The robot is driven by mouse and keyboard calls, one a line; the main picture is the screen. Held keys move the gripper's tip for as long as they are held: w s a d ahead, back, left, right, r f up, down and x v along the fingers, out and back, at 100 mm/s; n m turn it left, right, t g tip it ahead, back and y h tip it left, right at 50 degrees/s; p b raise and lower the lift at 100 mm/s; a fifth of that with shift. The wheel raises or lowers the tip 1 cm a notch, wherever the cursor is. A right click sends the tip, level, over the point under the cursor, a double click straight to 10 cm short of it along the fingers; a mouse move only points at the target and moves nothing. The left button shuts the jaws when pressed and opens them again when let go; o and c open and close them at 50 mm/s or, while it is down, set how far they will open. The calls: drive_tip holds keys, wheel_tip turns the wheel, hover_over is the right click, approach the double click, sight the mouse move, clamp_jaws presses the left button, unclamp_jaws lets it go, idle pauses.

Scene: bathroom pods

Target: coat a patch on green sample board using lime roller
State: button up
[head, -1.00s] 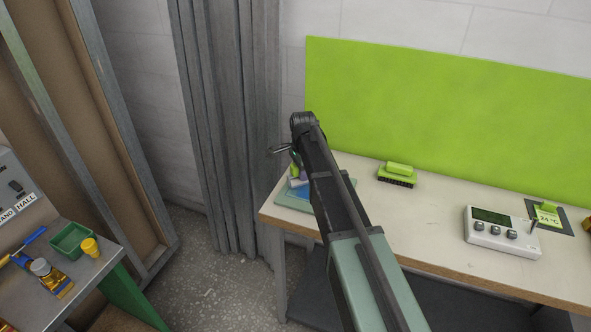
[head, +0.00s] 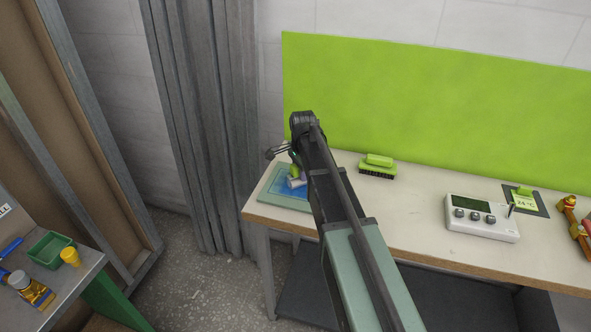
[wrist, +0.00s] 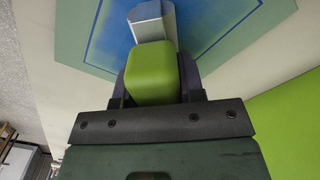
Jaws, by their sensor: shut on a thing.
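The green sample board (head: 280,203) lies flat on the near left end of the table in the head view, with a blue patch on its middle. It fills the upper part of the wrist view (wrist: 72,32), where the blue area (wrist: 110,30) spreads around the roller. My gripper (head: 293,158) is shut on the lime roller (wrist: 153,72), gripping its lime handle. The roller's grey head (wrist: 152,20) is over the blue area; I cannot tell whether it touches. In the head view my arm hides the board's right side.
A lime brush (head: 377,165) stands right of the board, and a white meter (head: 481,217) farther right. A large lime panel (head: 430,105) stands behind the table. A grey curtain (head: 205,120) hangs to the left. Another bench (head: 70,285) holds a green tray and yellow cup.

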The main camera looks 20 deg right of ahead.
drive_tip(key=shift+s+d, duration=0.8)
drive_tip(key=shift+d, duration=0.3)
drive_tip(key=shift+s+d, duration=0.75)
drive_tip(key=shift+d, duration=0.3)
drive_tip(key=shift+s+d, duration=0.8)
drive_tip(key=shift+d, duration=0.3)
drive_tip(key=shift+w+d+r, duration=0.1)
drive_tip(key=shift+w+d, duration=0.35)
drive_tip(key=shift+w, duration=0.3)
drive_tip(key=shift+w+a, duration=1.6)
drive_tip(key=shift+a, duration=0.7)
drive_tip(key=shift+w+a, duration=1.65)
drive_tip(key=shift+a, duration=0.6)
drive_tip(key=shift+w+a, duration=1.6)
drive_tip(key=shift+a, duration=0.7)
wheel_tip(320, 180, up, 6)
drive_tip(key=p, duration=0.6)
wheel_tip(320, 180, up, 3)
drive_tip(key=p, duration=0.3)
